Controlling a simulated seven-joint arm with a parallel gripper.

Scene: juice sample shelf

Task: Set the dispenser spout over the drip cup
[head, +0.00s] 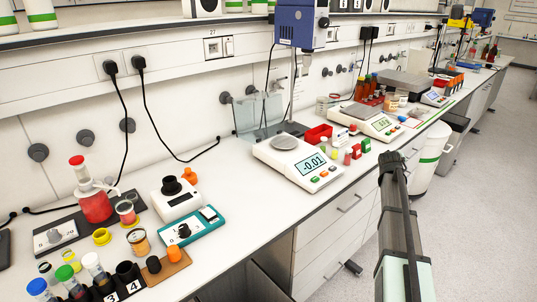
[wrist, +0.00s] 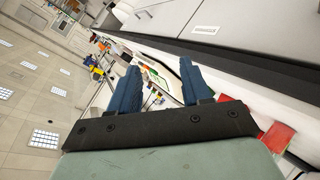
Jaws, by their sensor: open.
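The dispenser (head: 94,203) is a clear flask of red liquid with a red cap, standing at the left of the bench in the head view. A pale spout sticks out from its neck to the right. A small clear cup with reddish contents (head: 126,212), seemingly the drip cup, stands just right of the flask. Whether the spout is exactly above it I cannot tell. My gripper (head: 391,163) is far to the right, beyond the bench's front edge. In the wrist view my gripper (wrist: 160,82) is open, with nothing between its fingers.
A white scale (head: 297,163) stands mid-bench. A white device with a black top (head: 178,200) and a teal-framed box (head: 191,227) stand right of the dispenser. A vial rack (head: 103,286) is in front. Black cables hang behind. The floor at right is clear.

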